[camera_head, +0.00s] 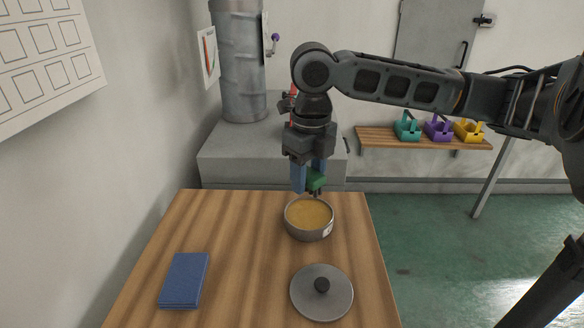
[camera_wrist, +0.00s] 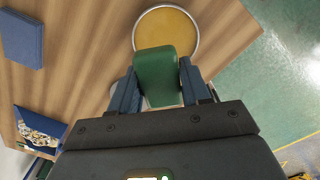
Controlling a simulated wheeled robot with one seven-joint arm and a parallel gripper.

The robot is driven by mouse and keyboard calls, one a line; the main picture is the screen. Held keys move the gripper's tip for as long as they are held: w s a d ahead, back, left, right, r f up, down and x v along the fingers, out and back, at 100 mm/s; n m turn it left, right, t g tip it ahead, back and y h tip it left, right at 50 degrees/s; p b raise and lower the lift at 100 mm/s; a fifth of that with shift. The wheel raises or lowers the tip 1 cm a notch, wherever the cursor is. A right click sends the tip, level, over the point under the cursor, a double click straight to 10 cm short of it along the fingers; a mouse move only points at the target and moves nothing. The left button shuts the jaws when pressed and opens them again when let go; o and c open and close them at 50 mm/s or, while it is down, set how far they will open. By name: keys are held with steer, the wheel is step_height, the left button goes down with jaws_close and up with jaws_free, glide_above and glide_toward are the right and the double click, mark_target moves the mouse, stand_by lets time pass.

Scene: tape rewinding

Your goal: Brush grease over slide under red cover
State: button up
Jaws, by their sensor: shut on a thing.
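My gripper (camera_head: 308,178) is shut on a green brush (camera_head: 316,181). In the wrist view the green handle (camera_wrist: 157,76) sits between my blue fingers. The brush hangs just above the far part of a round metal tin (camera_head: 309,234) of yellow-brown grease (camera_head: 309,214). Its lower end is dark; I cannot tell whether it touches the grease. The tin also shows in the wrist view (camera_wrist: 180,12), partly hidden by the handle. A bit of red (camera_head: 293,90) shows behind my arm over the grey machine base; it may be the red cover. The slide cannot be made out.
A grey lid (camera_head: 322,291) with a black knob lies near the front of the wooden table (camera_head: 235,240). A folded blue cloth (camera_head: 184,279) lies at left. A grey machine column (camera_head: 241,60) stands behind. Teal, purple and yellow carriers (camera_head: 438,129) sit on a shelf at back right.

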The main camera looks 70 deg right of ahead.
mark_target(303, 216)
steer(key=shift+w+a+f, duration=0.2)
steer(key=shift+f, duration=0.1)
steer(key=shift+w+d+f+b, duration=0.1)
steer(key=shift+d+f+b, duration=0.15)
steer(key=shift+f+b, duration=0.05)
steer(key=shift+w+d+f+b, duration=0.15)
steer(key=shift+d+f+b, duration=0.15)
steer(key=shift+f, duration=0.15)
steer(key=shift+w+d+f+b, duration=0.15)
steer(key=shift+f+b, duration=0.1)
steer(key=shift+f, duration=0.15)
steer(key=shift+s+a+f+b, duration=0.1)
steer(key=shift+a+f+b, duration=0.2)
steer(key=shift+f+b, duration=0.25)
steer(key=shift+s+a+f+b, duration=0.1)
steer(key=shift+a+f+b, duration=0.25)
steer(key=shift+f, duration=0.3)
steer(key=shift+d+f+b, duration=0.1)
steer(key=shift+f+b, duration=0.3)
steer(key=shift+f, duration=0.15)
steer(key=shift+f+b, duration=0.5)
steer(key=shift+f, duration=0.15)
steer(key=shift+r, duration=0.15)
steer(key=shift+r+p, duration=2.6)
steer(key=shift+r, duration=0.9)
